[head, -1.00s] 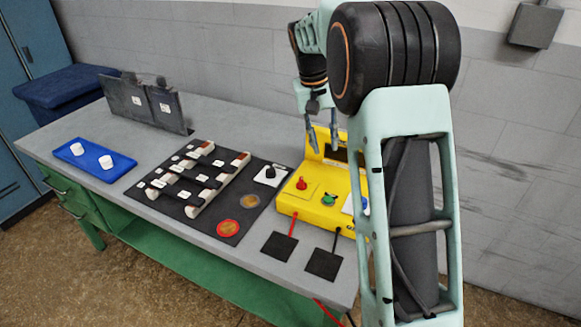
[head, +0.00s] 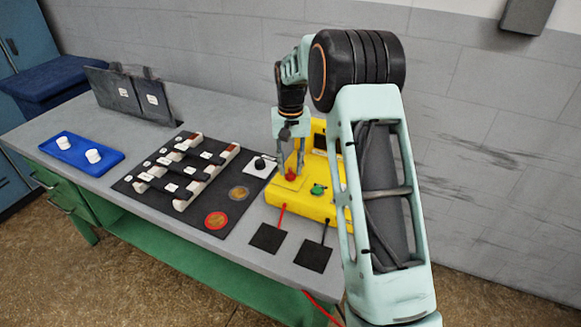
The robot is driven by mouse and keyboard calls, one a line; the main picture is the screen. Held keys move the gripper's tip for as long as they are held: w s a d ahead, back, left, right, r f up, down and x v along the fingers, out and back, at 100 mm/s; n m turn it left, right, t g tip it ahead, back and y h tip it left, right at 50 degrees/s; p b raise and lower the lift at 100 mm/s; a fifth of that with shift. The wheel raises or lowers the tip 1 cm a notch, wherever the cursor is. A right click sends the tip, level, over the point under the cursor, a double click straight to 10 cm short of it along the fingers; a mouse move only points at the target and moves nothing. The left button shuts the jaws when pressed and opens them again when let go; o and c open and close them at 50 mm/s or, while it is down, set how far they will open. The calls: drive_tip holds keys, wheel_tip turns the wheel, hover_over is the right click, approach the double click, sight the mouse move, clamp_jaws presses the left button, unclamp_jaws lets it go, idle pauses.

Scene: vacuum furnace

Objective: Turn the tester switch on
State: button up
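The yellow tester (head: 318,205) stands at the right end of the grey bench. On its sloped front are a red knob (head: 291,175) and a green knob (head: 318,189). Its right part is hidden behind my arm. A small black switch or lever (head: 260,164) on a white plate sits just left of the tester. My gripper (head: 290,172) points down over the tester's left side, open and empty. Its fingers appear on either side of the red knob, with the tips close to the panel. I cannot tell whether they touch the knob.
A black mat (head: 182,217) holds white holders with dark bars and two round discs. Two black pads (head: 268,238) lie before the tester, joined by red and black leads. A blue tray (head: 80,165) with two white pieces is at the left. Dark upright plates (head: 125,95) stand behind.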

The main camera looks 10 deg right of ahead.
drive_tip(key=shift+f, duration=0.5)
clamp_jaws()
drive_tip(key=shift+m, duration=0.4)
drive_tip(key=m, duration=0.4)
drive_tip(key=shift+r+m, duration=0.1)
drive_tip(key=shift+m, duration=0.3)
drive_tip(key=m, duration=0.6)
drive_tip(key=shift+w+p, duration=0.1)
drive_tip(key=shift+p, duration=0.3)
drive_tip(key=shift+m, duration=0.3)
